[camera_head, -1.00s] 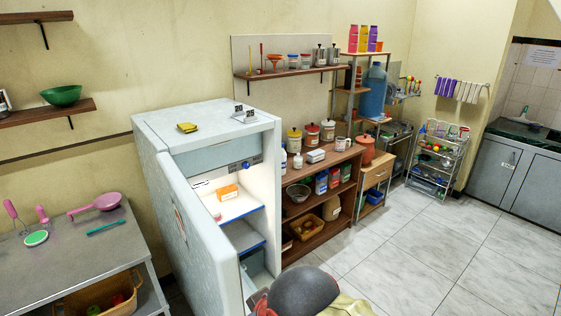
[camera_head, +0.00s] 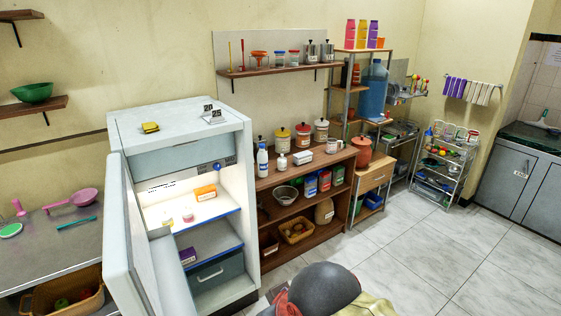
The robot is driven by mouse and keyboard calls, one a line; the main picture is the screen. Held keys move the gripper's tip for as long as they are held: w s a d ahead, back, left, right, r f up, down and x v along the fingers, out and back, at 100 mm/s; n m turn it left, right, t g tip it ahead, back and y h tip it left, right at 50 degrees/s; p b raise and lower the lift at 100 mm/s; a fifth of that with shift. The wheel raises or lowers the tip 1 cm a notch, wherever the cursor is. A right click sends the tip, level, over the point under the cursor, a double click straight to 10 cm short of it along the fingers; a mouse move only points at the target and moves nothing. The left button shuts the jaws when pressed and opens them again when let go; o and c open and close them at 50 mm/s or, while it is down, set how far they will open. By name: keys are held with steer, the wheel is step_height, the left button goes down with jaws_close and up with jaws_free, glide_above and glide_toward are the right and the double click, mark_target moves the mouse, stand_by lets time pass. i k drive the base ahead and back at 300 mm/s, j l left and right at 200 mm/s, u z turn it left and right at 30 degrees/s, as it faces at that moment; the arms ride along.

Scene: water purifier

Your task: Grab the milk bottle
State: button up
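A tall white bottle with a blue band and a dark top (camera_head: 262,160) stands upright at the left end of the wooden shelf unit's top, just right of the fridge. It may be the milk bottle; its label is too small to read. A smaller white bottle (camera_head: 282,162) stands to its right. My gripper is not in view.
The fridge (camera_head: 180,123) stands open, its door (camera_head: 128,235) swung out at the left. An orange box (camera_head: 205,193) sits inside. The wooden shelf unit (camera_head: 318,162) carries canisters and a mug. Open tiled floor (camera_head: 440,255) lies at the right. A dark rounded shape fills the bottom middle.

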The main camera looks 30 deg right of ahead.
mark_target(262, 157)
steer(key=i+l, duration=0.15)
steer(key=l, duration=0.2)
steer(key=i+l, duration=0.15)
steer(key=l, duration=0.15)
steer(key=i+l, duration=0.15)
steer(key=l, duration=0.2)
steer(key=i+l, duration=0.15)
steer(key=l, duration=0.15)
steer(key=i+l, duration=0.15)
steer(key=i, duration=0.5)
steer(key=i+l, duration=0.1)
steer(key=i, duration=0.55)
steer(key=l+z, duration=0.05)
